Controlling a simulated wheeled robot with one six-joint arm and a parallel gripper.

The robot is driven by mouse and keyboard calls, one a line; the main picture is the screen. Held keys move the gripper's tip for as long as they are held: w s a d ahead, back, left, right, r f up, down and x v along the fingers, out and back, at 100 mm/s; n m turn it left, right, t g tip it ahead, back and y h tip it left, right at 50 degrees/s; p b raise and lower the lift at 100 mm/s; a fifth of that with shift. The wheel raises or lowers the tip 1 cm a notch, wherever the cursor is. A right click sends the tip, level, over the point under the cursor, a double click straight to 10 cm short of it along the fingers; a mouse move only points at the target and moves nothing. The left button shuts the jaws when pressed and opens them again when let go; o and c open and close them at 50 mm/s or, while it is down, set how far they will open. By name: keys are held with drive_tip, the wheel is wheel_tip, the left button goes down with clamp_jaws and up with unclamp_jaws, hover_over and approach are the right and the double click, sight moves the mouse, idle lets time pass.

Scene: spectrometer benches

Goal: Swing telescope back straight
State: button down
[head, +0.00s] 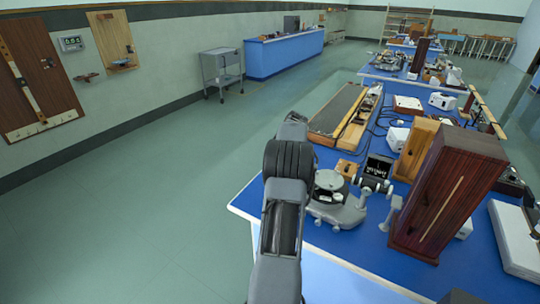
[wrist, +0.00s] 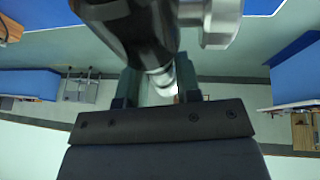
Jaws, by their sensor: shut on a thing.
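The spectrometer (head: 338,208), with a grey base and a round silver table, stands near the front left corner of the blue bench (head: 370,255). In the wrist view, my gripper (wrist: 157,88) has its two dark fingers on either side of a dark tube with silver rings, the telescope (wrist: 135,28). The gripper is shut on the telescope. A silver cylindrical part (wrist: 218,22) shows beside the tube at the top right. In the head view, my own arm hides the gripper and the part of the telescope it holds.
A tall dark-red wooden box (head: 447,195) stands right of the spectrometer, with a lighter wooden box (head: 415,150) behind it. A small wooden block (head: 347,168) lies behind the spectrometer. A long wooden tray (head: 338,110) lies farther back. The floor (head: 140,200) left of the bench is clear.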

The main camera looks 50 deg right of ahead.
drive_tip(key=shift+d, duration=0.1)
drive_tip(key=c, duration=0.9)
unclamp_jaws()
drive_tip(key=b+v, duration=0.1)
drive_tip(key=v, duration=1.2)
drive_tip(key=shift+s+r, duration=0.15)
drive_tip(key=shift+r, duration=0.2)
